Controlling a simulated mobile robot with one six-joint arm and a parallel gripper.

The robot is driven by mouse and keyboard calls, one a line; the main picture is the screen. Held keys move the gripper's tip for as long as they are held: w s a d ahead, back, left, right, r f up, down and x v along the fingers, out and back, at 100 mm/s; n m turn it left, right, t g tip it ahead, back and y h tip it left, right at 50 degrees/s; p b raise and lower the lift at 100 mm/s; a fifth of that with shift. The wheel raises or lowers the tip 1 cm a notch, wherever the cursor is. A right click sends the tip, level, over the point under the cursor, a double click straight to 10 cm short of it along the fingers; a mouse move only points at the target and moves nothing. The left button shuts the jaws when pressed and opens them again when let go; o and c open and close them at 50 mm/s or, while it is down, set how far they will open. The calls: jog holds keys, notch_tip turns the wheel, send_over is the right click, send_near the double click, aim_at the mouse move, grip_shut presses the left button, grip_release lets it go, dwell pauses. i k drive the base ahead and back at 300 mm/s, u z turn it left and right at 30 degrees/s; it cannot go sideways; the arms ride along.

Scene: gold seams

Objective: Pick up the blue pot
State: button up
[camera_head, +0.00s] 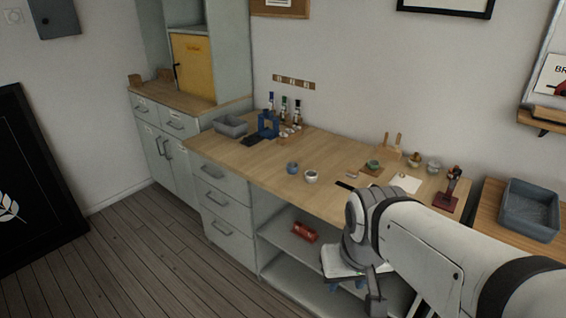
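A small blue pot (292,168) stands on the wooden worktop (250,160), near the middle of its front part. A small white pot (311,176) stands just to its right, close beside it. My gripper (364,289) is at the lower right, below worktop height and in front of the cabinet's open shelves, well apart from the blue pot. My arm comes in from the lower right corner. The gripper's fingers are small and partly hidden, so I cannot tell whether they are open.
Bottles (284,108), a blue stand (268,125) and a grey tray (230,126) are at the back left. A green bowl (373,165), paper (406,183) and a dark red-based tool (446,201) are at the right. A red object (304,232) lies on the shelf.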

aim_at(292, 167)
jog(key=z, duration=0.5)
jog(key=k, duration=0.25)
jog(key=u, duration=0.85)
jog(key=i, duration=1.65)
jog(key=z, duration=0.65)
